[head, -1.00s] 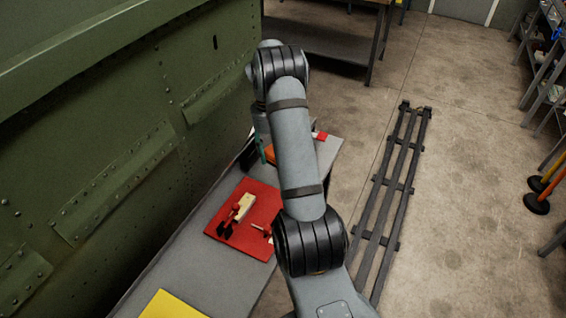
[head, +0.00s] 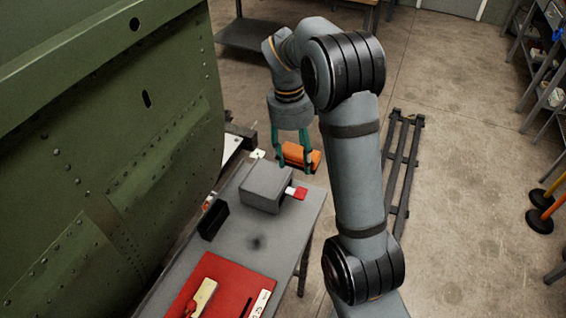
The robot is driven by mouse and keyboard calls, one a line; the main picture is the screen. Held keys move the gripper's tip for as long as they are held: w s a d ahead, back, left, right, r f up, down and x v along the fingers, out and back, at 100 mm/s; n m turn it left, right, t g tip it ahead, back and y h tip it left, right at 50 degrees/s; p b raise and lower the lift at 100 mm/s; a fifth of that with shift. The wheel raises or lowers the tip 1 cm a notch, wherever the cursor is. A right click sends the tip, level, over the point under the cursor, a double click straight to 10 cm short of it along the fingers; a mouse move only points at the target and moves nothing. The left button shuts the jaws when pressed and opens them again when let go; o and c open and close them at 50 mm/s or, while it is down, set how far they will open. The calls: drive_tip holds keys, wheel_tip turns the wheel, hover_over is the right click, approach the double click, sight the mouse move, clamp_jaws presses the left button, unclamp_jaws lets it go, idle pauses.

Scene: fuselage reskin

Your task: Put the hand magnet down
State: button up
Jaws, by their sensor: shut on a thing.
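The hand magnet seems to be the orange block (head: 313,158) at the far end of the grey bench (head: 258,243). My gripper (head: 293,167) points down there, with its teal fingers on either side of the orange block and shut on it. The fingers hide part of the block. I cannot tell whether its underside touches the bench or hangs above it.
A grey box (head: 263,188) with a red and white tag (head: 297,193) stands just nearer than my gripper. A black holder (head: 213,221) is to its left. A red mat (head: 228,275) holds tools in front. The green fuselage panel (head: 120,150) walls the left side.

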drive_tip(key=p, duration=0.4)
hover_over(265, 180)
drive_tip(key=f, duration=0.5)
drive_tip(key=shift+a+f, duration=0.15)
drive_tip(key=shift+a, duration=0.05)
wheel_tip(265, 180, down, 4)
drive_tip(key=shift+r+p, duration=0.15)
drive_tip(key=shift+p, duration=0.5)
drive_tip(key=shift+f, duration=0.25)
drive_tip(key=shift+f+b, duration=0.25)
drive_tip(key=shift+b, duration=0.2)
drive_tip(key=o, duration=1.2)
